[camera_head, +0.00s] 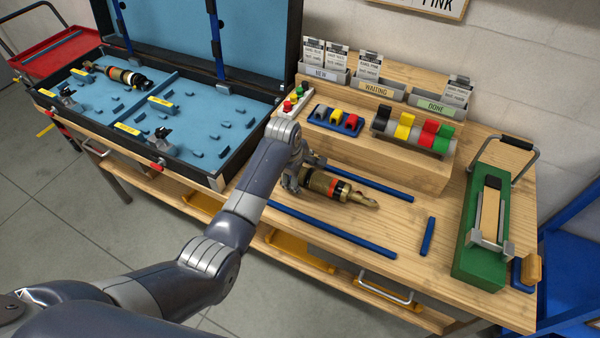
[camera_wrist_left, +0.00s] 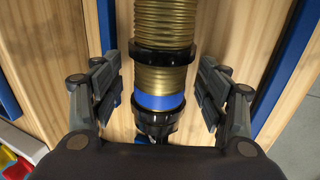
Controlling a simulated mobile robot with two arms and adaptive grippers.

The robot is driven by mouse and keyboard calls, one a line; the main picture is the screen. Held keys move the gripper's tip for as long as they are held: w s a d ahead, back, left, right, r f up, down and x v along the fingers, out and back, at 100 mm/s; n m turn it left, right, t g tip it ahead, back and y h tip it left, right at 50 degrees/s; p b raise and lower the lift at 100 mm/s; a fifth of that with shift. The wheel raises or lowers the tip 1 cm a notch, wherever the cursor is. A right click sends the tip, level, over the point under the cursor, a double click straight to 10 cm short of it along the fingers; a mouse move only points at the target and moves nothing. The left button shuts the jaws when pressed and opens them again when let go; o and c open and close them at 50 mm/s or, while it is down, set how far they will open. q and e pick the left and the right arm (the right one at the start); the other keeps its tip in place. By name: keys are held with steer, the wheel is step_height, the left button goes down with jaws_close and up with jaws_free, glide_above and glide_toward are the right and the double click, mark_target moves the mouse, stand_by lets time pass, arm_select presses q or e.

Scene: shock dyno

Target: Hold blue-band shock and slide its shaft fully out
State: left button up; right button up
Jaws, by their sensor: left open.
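The blue-band shock (camera_head: 323,183) lies on the wooden bench between two blue strips. Its gold body, an orange-red band and a pale end show in the head view. In the left wrist view its gold threaded body (camera_wrist_left: 163,30), black collars and blue band (camera_wrist_left: 159,101) are close up. My left gripper (camera_head: 297,180) is over the shock's left end. In the left wrist view its open fingers (camera_wrist_left: 160,88) stand on both sides of the blue-band part, with gaps on each side. The shaft cannot be made out clearly. My right gripper is not in view.
Blue strips (camera_head: 333,230) border the shock. A wooden riser (camera_head: 385,155) with colored rings stands behind. A green fixture (camera_head: 480,267) stands right. An open blue-lined case (camera_head: 190,90) holding another shock (camera_head: 122,75) is at left.

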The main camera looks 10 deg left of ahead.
arm_select(q)
steer(key=shift+f, duration=0.2)
jaws_close()
jaws_free()
stand_by(0.4)
